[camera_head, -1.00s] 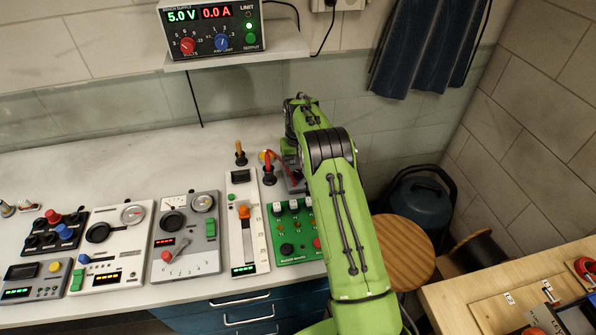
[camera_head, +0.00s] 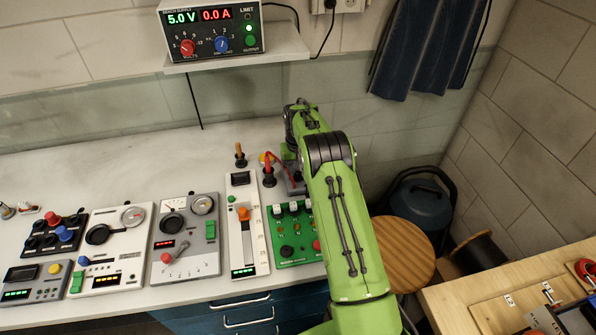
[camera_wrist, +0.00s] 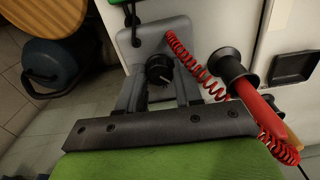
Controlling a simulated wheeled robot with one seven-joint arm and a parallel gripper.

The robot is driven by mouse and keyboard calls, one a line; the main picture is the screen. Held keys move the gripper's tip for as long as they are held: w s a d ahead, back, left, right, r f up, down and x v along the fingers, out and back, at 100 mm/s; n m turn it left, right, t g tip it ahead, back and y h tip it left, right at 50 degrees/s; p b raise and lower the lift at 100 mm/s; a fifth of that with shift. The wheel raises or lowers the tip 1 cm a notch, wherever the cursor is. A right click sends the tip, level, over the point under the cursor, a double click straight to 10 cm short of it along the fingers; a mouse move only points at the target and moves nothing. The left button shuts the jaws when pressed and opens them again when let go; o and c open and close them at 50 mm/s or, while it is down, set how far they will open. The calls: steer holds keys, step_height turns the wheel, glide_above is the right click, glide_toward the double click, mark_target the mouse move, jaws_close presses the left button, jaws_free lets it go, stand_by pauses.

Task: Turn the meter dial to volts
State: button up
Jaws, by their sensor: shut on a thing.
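The meter is a grey box (camera_wrist: 158,36) in the wrist view. It also shows in the head view (camera_head: 294,183), mostly hidden behind my arm. Its dial (camera_wrist: 159,68) is a round black knob with a pale pointer mark. My gripper (camera_wrist: 158,88) is at the meter, its two dark fingers on either side of the dial and shut on it. The scale lettering around the dial cannot be read. A red probe (camera_wrist: 251,100) with a black collar and coiled red lead stands beside the meter; the probe also shows in the head view (camera_head: 268,168).
A green switch board (camera_head: 290,250) and a white slider panel (camera_head: 243,215) lie just in front of the meter. Several other panels fill the bench to the left. A bench supply (camera_head: 212,30) sits on the shelf above. A round wooden stool (camera_head: 400,250) stands to the right.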

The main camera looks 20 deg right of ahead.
mark_target(298, 174)
steer(key=m, duration=0.4)
steer(key=shift+m, duration=0.4)
steer(key=shift+w+m, duration=0.1)
steer(key=shift+m, duration=1.7)
steer(key=o, duration=1)
steer(key=shift+o, duration=0.2)
steer(key=shift+r, duration=0.1)
step_height(298, 174, up, 16)
steer(key=p, duration=0.3)
steer(key=shift+f, duration=0.2)
